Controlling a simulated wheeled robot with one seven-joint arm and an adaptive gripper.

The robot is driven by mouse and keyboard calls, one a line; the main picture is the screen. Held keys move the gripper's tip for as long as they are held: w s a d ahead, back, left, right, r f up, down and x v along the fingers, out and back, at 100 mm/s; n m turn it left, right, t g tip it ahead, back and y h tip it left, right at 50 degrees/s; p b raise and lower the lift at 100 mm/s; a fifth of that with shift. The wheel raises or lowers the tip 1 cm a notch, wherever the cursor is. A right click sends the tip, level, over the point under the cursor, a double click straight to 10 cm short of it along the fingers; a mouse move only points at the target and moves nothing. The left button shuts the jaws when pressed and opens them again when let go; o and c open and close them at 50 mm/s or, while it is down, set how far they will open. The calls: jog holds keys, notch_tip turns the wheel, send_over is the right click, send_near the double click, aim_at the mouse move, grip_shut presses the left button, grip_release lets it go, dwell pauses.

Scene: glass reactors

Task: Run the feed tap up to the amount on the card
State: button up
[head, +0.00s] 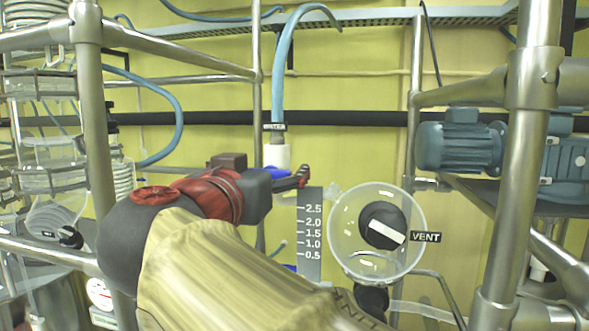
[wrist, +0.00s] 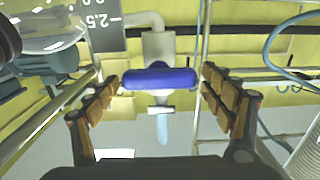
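The feed tap shows a blue handle (wrist: 160,79) lying crosswise on a pale pipe body in the wrist view. In the head view a piece of the blue handle (head: 276,172) shows behind my gripper (head: 292,180), below a white fitting with a label reading WATER (head: 274,127). My gripper (wrist: 161,88) is open, its brown padded fingers on either side of the handle with gaps visible. A grey scale (head: 311,235) marked 0.5 to 2.5 stands right of the gripper. No card with an amount is readable. Any liquid level is unclear.
A round glass vessel (head: 350,245) with a black VENT knob (head: 382,226) is right of the scale. Metal frame posts (head: 527,130) stand at both sides. A blue motor (head: 460,145) sits at the right. A blue hose (head: 278,70) rises above the tap.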

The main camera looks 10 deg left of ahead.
jog(key=shift+c, duration=1.2)
jog(key=c, duration=0.8)
jog(key=shift+c, duration=0.2)
